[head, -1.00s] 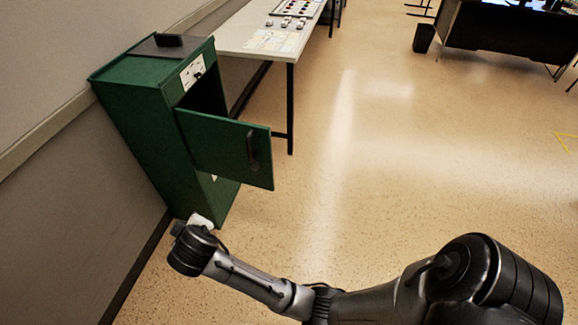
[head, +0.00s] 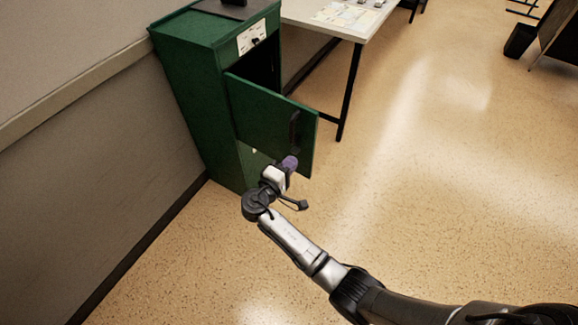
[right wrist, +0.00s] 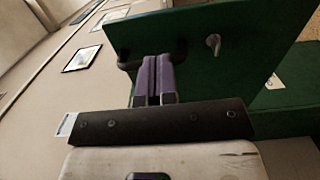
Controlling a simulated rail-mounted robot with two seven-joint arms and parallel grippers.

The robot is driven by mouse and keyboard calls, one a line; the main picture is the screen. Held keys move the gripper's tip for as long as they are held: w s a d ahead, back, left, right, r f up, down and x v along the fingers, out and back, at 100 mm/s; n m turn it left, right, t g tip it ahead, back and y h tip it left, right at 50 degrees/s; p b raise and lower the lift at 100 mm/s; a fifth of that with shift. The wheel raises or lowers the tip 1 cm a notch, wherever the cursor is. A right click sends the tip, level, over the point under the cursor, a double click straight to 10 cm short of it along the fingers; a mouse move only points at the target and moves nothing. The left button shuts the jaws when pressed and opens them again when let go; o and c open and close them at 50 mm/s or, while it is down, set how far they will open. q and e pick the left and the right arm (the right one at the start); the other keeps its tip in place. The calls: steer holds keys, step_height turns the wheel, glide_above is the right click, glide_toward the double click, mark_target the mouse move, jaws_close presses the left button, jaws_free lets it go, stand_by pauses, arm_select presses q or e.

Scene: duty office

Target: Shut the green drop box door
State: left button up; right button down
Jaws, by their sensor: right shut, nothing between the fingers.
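The green drop box (head: 190,95) stands against the wall at the left in the head view. Its door (head: 262,108) hangs wide open, swung out to the right, and shows the dark inside behind its upper edge. A dark handle (head: 295,130) is near the door's free edge. My right gripper (head: 290,162) is shut and empty at the lower part of the door, just below the handle. In the right wrist view, its purple fingertips (right wrist: 158,62) overlap the handle against the green door (right wrist: 200,30); I cannot tell whether they touch. My left gripper is not in view.
A light table (head: 335,18) with dark legs stands behind the box, beyond the open door. The wall (head: 80,130) runs along the left. The speckled floor to the right of the door is clear. A black bin (head: 520,40) stands far right.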

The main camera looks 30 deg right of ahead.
mark_target(313, 137)
steer(key=b+x, duration=0.2)
steer(key=x, duration=0.7)
steer(key=shift+w+d, duration=0.1)
steer(key=shift+d, duration=0.1)
steer(key=shift+w+d, duration=0.15)
steer(key=shift+d, duration=0.2)
